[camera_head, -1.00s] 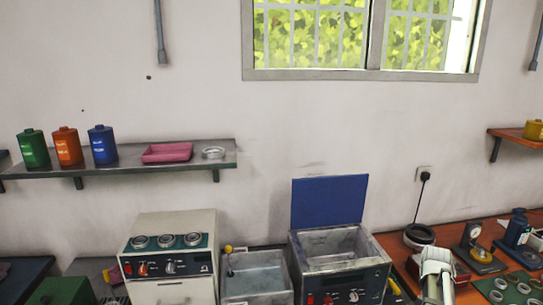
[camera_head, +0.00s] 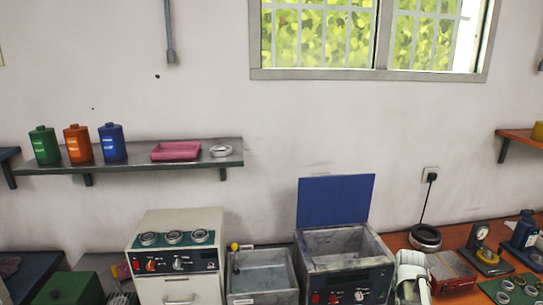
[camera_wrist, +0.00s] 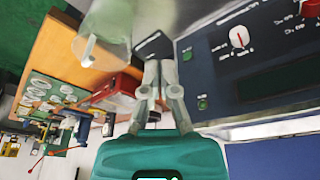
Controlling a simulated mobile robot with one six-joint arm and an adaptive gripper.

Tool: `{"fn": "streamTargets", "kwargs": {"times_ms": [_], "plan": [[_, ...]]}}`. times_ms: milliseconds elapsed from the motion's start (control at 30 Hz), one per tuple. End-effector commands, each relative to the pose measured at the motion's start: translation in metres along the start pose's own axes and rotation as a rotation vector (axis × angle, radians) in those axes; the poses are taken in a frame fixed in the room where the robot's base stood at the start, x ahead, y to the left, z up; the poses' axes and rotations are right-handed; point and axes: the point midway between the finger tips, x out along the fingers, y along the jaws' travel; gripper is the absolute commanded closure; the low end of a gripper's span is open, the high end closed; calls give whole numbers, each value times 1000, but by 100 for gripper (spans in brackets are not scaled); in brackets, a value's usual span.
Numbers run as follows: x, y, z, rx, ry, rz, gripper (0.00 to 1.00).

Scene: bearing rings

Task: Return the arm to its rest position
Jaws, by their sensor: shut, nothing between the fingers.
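My gripper (camera_wrist: 153,62) shows in the wrist view with its two grey fingers together and nothing between them. Its teal body fills the bottom middle of that view. The fingers are in front of the front panel (camera_wrist: 262,88) of a dark blue machine with knobs, apart from it as far as I can tell. In the head view a pale part of my arm (camera_head: 411,272) stands at the lower edge, in front of the orange bench and right of the open blue-lidded bath (camera_head: 345,262).
The orange bench (camera_head: 462,236) holds a red box (camera_head: 452,272), a black ring-shaped item (camera_head: 425,237), gauges and a green mat with rings (camera_head: 512,290). Left are a water basin (camera_head: 262,272) and a white machine (camera_head: 175,255). A wall shelf (camera_head: 130,162) holds bottles.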

Motion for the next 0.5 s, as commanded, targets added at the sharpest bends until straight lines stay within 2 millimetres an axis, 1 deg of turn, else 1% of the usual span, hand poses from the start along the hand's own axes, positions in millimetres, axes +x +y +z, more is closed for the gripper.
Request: {"fn": "streamTargets", "kwargs": {"times_ms": [33,200,267,400,500], "plan": [[-3,-14,14,-33,-14,-7,100],[-12,-59,55,-148,-71,-28,100],[-16,-73,70,-188,-90,-35,100],[-24,-103,106,-284,-136,-50,100],[-30,-122,132,-352,-169,-60,100]]}}
